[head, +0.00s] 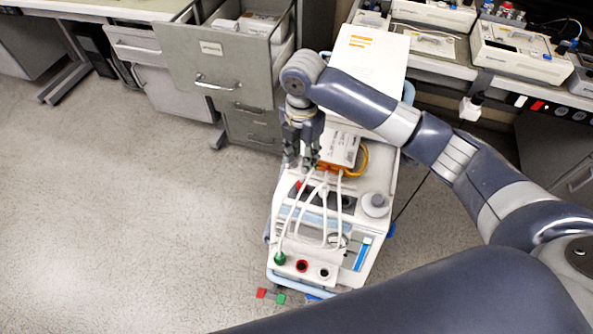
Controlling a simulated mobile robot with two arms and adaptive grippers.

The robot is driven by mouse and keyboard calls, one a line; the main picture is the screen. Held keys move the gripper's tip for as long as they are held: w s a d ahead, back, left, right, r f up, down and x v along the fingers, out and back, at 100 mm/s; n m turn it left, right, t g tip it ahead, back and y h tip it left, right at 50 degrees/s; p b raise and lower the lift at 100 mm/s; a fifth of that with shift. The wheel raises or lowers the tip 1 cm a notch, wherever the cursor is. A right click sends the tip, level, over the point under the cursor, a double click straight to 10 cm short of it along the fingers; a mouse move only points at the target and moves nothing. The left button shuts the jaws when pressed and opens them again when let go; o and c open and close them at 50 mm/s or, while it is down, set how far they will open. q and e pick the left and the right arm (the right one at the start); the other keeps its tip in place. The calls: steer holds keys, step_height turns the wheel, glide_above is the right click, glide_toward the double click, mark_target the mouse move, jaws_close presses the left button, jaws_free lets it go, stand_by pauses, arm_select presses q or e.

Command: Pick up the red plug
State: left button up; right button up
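My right gripper (302,162) points down over the back of the white pump cart (285,230). Its two fingers look apart, with nothing clearly held between them. A small red piece (298,184), perhaps the red plug, shows just below the fingertips on the dark recess of the cart top; it is too small to identify surely. A red-ringed round socket (302,266) is on the cart's front panel, beside a green plug (279,259) with a white tube. My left gripper is not in view.
White tubes (322,215) loop over the cart top. A white box-like package (340,147) and yellow cable (363,160) lie right of the gripper. An open drawer cabinet (195,60) stands behind. Benches with devices (515,50) are back right. Floor at left is clear.

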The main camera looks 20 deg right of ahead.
mark_target(302, 179)
steer(key=f, duration=0.1)
steer(key=s+f, duration=0.1)
steer(key=f, duration=0.2)
steer(key=shift+s, duration=0.35)
steer(key=shift+w+f, duration=0.15)
steer(key=shift+f, duration=0.2)
step_height(302, 179, down, 4)
steer(key=shift+f+p, duration=0.2)
steer(key=shift+p, duration=0.55)
steer(key=shift+f, duration=0.3)
steer(key=shift+c, duration=1.3)
jaws_close()
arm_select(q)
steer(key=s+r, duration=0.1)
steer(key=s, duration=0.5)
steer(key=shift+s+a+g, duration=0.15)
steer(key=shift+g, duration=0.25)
